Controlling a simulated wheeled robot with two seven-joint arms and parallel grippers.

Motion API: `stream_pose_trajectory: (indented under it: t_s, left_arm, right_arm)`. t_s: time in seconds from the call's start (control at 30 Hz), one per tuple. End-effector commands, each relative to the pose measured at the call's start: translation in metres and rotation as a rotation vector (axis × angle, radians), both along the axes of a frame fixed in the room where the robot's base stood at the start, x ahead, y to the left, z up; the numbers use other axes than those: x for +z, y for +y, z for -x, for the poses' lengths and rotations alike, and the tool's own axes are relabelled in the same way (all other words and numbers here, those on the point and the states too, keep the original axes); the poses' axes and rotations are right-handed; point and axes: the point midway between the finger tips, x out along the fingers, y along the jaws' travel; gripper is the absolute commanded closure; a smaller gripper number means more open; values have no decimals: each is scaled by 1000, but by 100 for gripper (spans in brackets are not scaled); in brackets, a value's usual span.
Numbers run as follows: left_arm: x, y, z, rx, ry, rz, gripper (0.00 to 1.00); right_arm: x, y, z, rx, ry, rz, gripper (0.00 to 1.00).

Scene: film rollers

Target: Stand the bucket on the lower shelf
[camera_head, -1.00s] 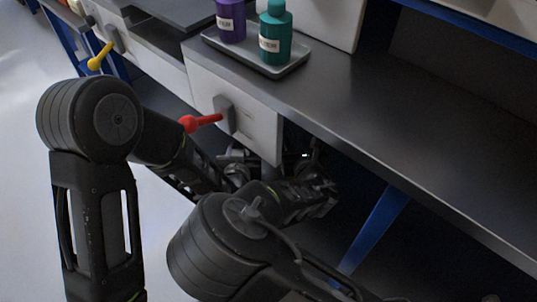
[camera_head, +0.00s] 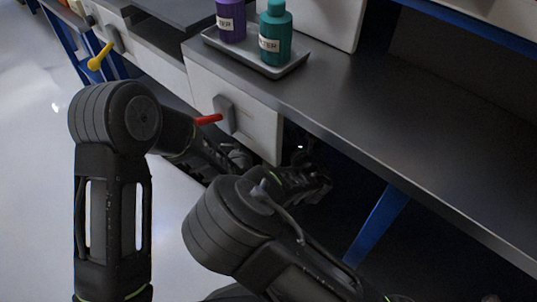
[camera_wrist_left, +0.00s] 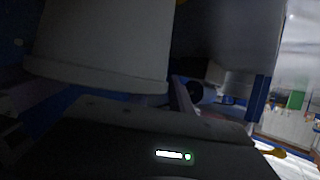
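A large pale grey, rimmed shape (camera_wrist_left: 98,45), which looks like the bucket, fills the upper left of the left wrist view. It is dim and cut off by the frame, and I cannot tell what it rests on. No bucket can be made out in the head view. Both arms reach into the dark space under the bench. My right gripper (camera_head: 318,187) is low under the bench edge, its fingers blurred in shadow. My left gripper (camera_head: 238,158) is partly hidden behind the right arm and the drawer front. The lower shelf cannot be made out in the dark.
The bench top (camera_head: 400,130) is clear at right. A grey tray (camera_head: 290,70) on it holds a purple bottle (camera_head: 231,20) and a teal bottle (camera_head: 275,35).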

Motion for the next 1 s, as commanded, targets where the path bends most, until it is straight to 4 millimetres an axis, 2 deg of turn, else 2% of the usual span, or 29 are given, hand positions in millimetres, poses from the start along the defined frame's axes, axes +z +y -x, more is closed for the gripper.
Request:
stream_pose_trajectory:
  t_s: [0.03, 0.2, 0.3, 1.0]
  left_arm:
    - [0, 0, 0, 0, 0, 0, 79]
    - [0, 0, 0, 0, 0, 0, 93]
    - [0, 0, 0, 0, 0, 0, 100]
    - [0, -1, 0, -1, 1, 0, 100]
  right_arm:
    - [0, 0, 0, 0, 0, 0, 85]
    - [0, 0, 0, 0, 0, 0, 99]
    - [0, 0, 0, 0, 0, 0, 100]
    - [-1, 0, 0, 0, 1, 1, 100]
